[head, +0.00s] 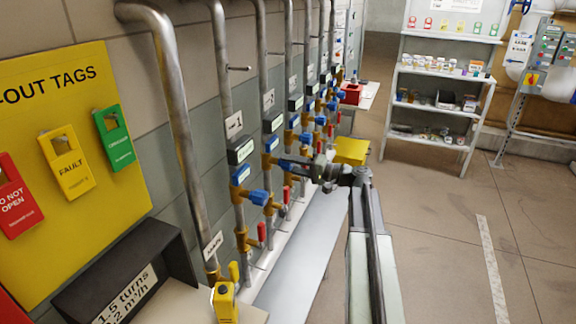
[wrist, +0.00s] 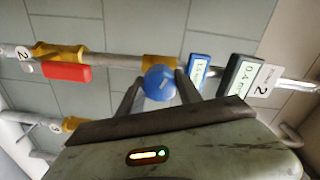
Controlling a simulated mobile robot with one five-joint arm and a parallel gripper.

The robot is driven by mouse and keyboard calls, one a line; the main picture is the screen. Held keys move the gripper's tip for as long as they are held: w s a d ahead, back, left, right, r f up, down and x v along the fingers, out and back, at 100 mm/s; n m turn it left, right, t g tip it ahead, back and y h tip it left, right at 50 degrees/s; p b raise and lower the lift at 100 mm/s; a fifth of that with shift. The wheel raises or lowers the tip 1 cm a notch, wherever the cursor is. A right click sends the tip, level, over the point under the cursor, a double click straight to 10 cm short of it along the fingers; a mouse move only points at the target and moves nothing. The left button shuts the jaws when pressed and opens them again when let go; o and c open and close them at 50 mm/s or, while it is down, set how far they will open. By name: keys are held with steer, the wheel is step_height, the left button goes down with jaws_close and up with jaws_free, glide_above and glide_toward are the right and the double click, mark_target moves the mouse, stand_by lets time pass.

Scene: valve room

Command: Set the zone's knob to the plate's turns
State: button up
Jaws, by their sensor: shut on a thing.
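My gripper (wrist: 158,86) is shut on a round blue knob (wrist: 160,82) on the pipe tagged 2 (wrist: 262,78), one finger on each side. In the head view my gripper (head: 287,164) reaches left to that pipe and mostly hides the knob. Beside the knob are a small blue plate (wrist: 198,72), reading about 1.4, and a dark display (wrist: 238,76), reading about 0.4. A red lever (wrist: 67,71) is on the same pipe. A dark stand at the lower left bears a white plate (head: 125,297) reading "1.5 turns" and "0.2 m³/h", its start cut off.
The pipe tagged 1 (head: 234,124), with its own blue knob (head: 259,197), stands nearer. Several similar pipes stand farther along the wall. A yellow tag board (head: 75,205) hangs at the left. A shelf (head: 441,83) stands at the back right. The floor (head: 440,225) at right is open.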

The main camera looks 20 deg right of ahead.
steer(key=shift+m, duration=0.5)
steer(key=o, duration=1.4)
steer(key=shift+c, duration=0.2)
steer(key=v, duration=0.7)
steer(key=shift+s+d, duration=0.3)
